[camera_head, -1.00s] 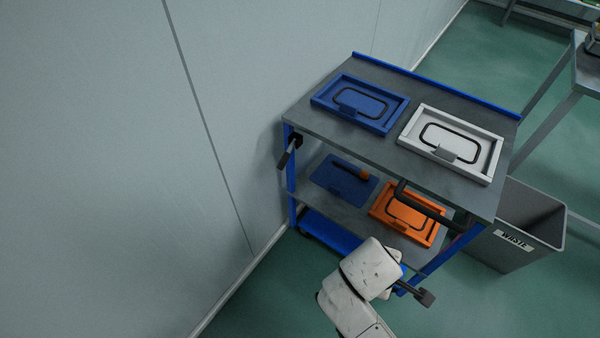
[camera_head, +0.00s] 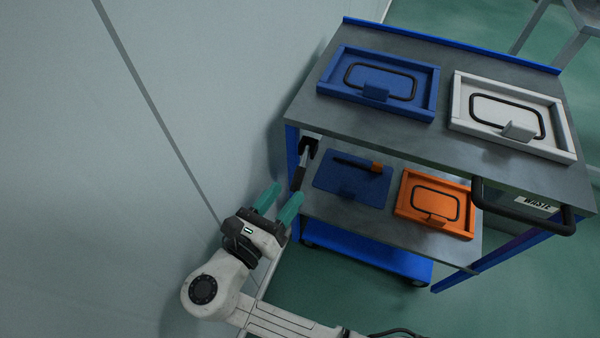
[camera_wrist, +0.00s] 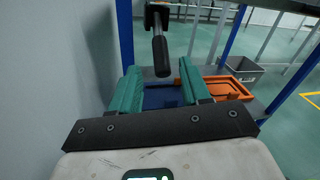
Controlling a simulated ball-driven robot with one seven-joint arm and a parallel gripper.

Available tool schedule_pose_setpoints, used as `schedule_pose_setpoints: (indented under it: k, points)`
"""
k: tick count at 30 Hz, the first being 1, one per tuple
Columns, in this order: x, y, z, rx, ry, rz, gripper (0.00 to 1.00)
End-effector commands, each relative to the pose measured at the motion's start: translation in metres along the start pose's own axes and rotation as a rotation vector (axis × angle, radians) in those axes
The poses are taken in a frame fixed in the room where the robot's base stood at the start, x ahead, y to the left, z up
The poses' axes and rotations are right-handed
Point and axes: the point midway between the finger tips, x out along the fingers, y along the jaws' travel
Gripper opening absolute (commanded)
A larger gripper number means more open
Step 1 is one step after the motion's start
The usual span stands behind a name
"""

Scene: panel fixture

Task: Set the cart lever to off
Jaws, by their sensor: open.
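The cart lever (camera_head: 301,168) is a dark handle on a black mount at the cart's left front post. It hangs downward, slightly tilted, in the head view. In the wrist view the lever (camera_wrist: 161,52) hangs down from its mount, beyond my fingers and in line with the gap between them. My gripper (camera_head: 279,201) has green fingers, which are apart with nothing between them, just below and left of the lever's lower end. The fingers also show in the wrist view (camera_wrist: 160,88). I see no contact with the lever. No off marking can be read.
The cart's top shelf (camera_head: 300,118) holds a blue tray (camera_head: 330,82) and a white tray (camera_head: 456,98). Its lower shelf holds a blue mat (camera_head: 330,180) and an orange tray (camera_head: 405,205). A pale wall (camera_head: 200,90) stands close on the left. A black cart handle (camera_head: 522,216) juts out at right.

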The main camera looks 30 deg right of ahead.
Motion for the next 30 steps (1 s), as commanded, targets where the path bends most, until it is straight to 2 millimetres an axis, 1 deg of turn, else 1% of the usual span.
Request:
schedule_pose_setpoints:
  k: [1,6,9,12,16,24,30]
  points:
    - [0.011,-0.001,-0.002,0.001,0.001,-0.004,0.47]
    - [0.040,0.000,-0.002,0.001,0.001,-0.003,0.47]
    - [0.053,0.000,-0.001,0.002,0.001,-0.003,0.47]
    - [0.062,0.000,-0.001,0.002,0.001,-0.001,0.47]
    - [0.068,0.000,0.000,0.002,0.001,-0.001,0.47]
    - [0.069,0.000,0.000,0.002,0.001,0.000,0.47]
    - [0.069,0.000,0.000,0.002,0.001,0.000,0.28]
